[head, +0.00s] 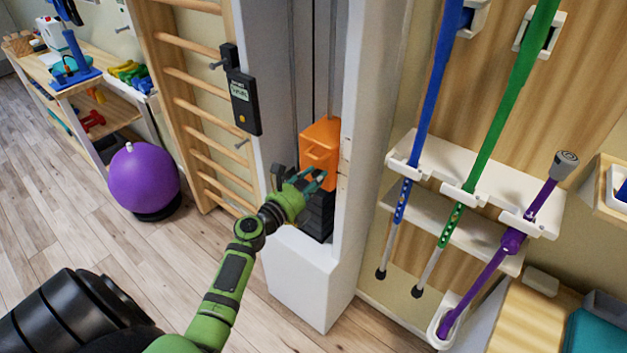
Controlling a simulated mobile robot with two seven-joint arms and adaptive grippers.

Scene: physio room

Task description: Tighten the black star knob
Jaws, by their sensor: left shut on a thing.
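My left gripper (317,181) reaches in from the lower left to the front of an orange block (320,138) in the tall white column. Its fingers are shut at the block's lower front, on what seems to be the black star knob. The knob itself is hidden by the fingers, so its shape and seating cannot be seen. Dark stacked plates (319,218) sit just under the orange block. My right gripper is out of view.
The white column (310,285) frames the block closely on both sides. A black display box (245,103) hangs on its left, beside wooden wall bars (190,103). A rack (480,190) with blue, green and purple poles stands right. A purple ball (143,180) is at left.

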